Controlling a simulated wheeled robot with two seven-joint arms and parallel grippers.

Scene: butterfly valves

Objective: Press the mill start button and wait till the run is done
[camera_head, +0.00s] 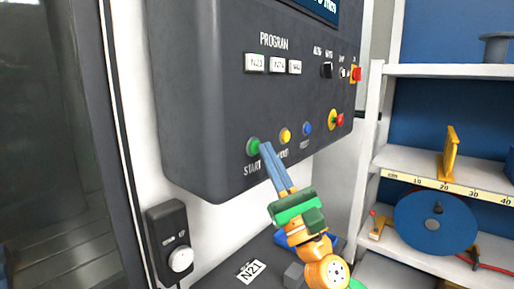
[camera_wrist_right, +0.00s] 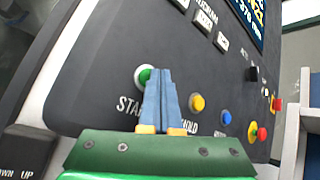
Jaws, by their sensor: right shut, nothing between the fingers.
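The green start button (camera_head: 252,147) sits at the lower left of the dark control panel (camera_head: 205,110), above the label START. It also shows in the right wrist view (camera_wrist_right: 141,77), partly hidden behind my fingertips. My right gripper (camera_head: 265,146) has its blue fingers shut together and empty. Its tips are at the right edge of the green button in the head view and overlap it in the wrist view (camera_wrist_right: 158,72). I cannot tell whether they touch it. My left gripper is not in view.
Yellow (camera_head: 285,135) and blue (camera_head: 307,128) buttons and a red knob on yellow (camera_head: 336,119) lie right of the start button. Program buttons (camera_head: 275,65) and a screen (camera_head: 322,8) are above. A pendant (camera_head: 170,240) hangs lower left. White shelves (camera_head: 435,180) stand at right.

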